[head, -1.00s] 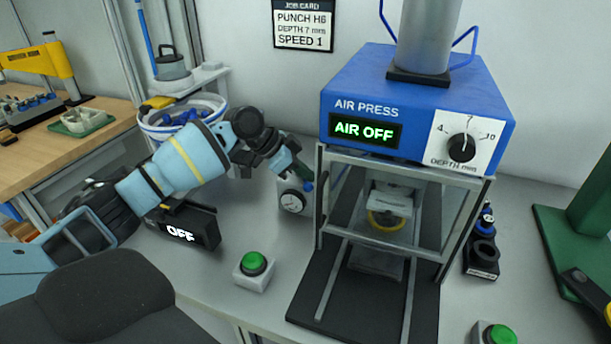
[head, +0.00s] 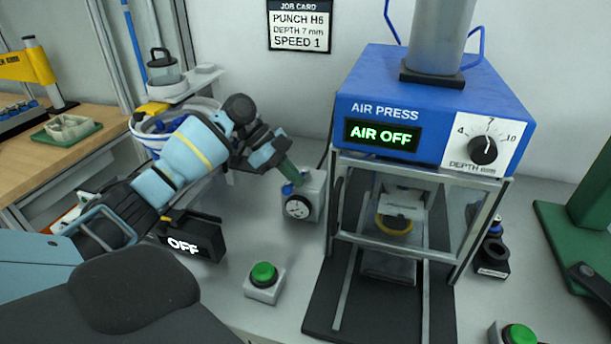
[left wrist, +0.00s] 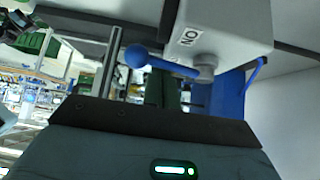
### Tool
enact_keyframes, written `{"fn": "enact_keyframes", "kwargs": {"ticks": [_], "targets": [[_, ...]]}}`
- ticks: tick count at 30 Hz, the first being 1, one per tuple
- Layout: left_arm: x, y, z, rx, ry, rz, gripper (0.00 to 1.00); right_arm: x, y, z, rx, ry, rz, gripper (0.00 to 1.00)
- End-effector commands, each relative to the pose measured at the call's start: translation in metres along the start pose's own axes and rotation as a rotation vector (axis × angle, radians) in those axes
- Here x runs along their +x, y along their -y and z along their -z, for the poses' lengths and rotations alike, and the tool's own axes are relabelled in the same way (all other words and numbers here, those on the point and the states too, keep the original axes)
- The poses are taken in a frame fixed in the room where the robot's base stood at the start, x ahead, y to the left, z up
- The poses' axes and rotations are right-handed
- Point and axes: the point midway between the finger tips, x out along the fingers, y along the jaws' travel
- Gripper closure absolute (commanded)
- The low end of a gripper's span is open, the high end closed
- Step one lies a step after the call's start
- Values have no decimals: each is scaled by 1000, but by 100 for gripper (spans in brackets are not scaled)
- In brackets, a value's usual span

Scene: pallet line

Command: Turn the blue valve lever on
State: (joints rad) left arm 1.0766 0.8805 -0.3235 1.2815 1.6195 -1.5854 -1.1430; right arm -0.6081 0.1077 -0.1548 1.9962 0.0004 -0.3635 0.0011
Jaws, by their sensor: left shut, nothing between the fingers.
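The valve is a pale grey box (head: 313,196) with a round white gauge on its front, left of the press. Its blue lever (head: 288,189) shows only as a small blue piece at the box's upper left, beside my fingertips. In the left wrist view, the blue lever (left wrist: 165,65) runs sideways from its pivot to a ball knob, close to the printed letters ON. My left gripper (head: 290,172) is shut and empty, its green fingertips at the top of the box. I cannot tell if they touch the lever. My right gripper is not in view.
The blue air press (head: 430,105) reads AIR OFF and stands right of the valve. A black box (head: 193,240) reading OFF and a green button (head: 264,274) stand on the bench in front. A white bucket (head: 150,138) is behind my left arm.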

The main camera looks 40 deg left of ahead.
Motion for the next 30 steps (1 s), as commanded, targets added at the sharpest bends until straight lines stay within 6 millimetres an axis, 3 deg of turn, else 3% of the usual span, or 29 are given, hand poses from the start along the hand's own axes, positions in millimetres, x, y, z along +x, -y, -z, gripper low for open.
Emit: {"fn": "enact_keyframes", "kwargs": {"ticks": [12,30], "targets": [[-13,5,-14,-6,0,4,100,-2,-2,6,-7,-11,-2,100],[-19,10,-18,-6,2,12,100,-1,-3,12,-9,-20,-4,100]]}}
